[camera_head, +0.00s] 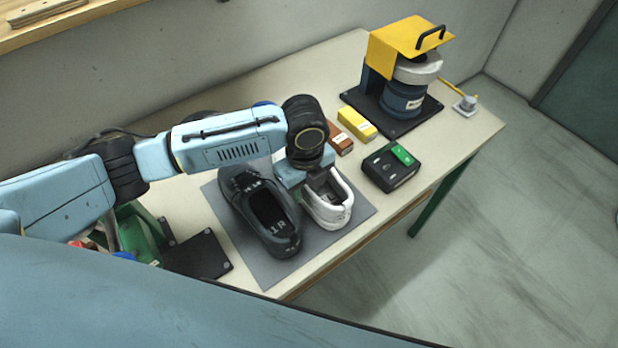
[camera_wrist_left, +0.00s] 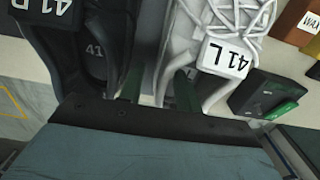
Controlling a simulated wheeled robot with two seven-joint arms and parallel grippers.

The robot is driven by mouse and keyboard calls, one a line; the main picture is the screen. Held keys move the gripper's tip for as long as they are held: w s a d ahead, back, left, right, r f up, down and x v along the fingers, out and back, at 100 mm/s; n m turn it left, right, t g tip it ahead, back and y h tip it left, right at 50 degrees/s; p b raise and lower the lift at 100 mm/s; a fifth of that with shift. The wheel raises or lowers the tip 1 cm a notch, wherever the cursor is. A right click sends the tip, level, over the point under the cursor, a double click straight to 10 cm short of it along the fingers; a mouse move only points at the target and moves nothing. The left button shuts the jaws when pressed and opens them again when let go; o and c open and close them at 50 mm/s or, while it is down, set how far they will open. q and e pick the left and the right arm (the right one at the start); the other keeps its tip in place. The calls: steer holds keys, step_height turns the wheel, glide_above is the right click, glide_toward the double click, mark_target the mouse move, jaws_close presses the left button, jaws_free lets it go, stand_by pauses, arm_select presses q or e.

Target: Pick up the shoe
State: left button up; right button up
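A white shoe (camera_head: 330,210) stands on a grey mat (camera_head: 254,262), right of a dark shoe (camera_head: 236,188). In the left wrist view the white shoe (camera_wrist_left: 212,22) has a label reading 41 L, and the dark shoe (camera_wrist_left: 75,25) one reading 41 R. My left gripper (camera_head: 306,182) is down at the white shoe. In the left wrist view its fingers (camera_wrist_left: 158,80) stand apart, one between the shoes and one at the white shoe's opening, with the shoe's side wall between them. Firm contact cannot be seen. My right gripper is not in view.
A black box with a green top (camera_head: 391,165), a yellow box (camera_head: 357,124) and a brown box (camera_head: 340,138) lie right of the shoes. A yellow and blue machine (camera_head: 402,60) stands at the back. A black plate (camera_head: 200,256) lies left of the mat.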

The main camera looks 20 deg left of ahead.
mark_target(307, 197)
arm_select(q)
step_height(307, 197, down, 4)
steer(key=shift+d+r, duration=0.15)
jaws_close()
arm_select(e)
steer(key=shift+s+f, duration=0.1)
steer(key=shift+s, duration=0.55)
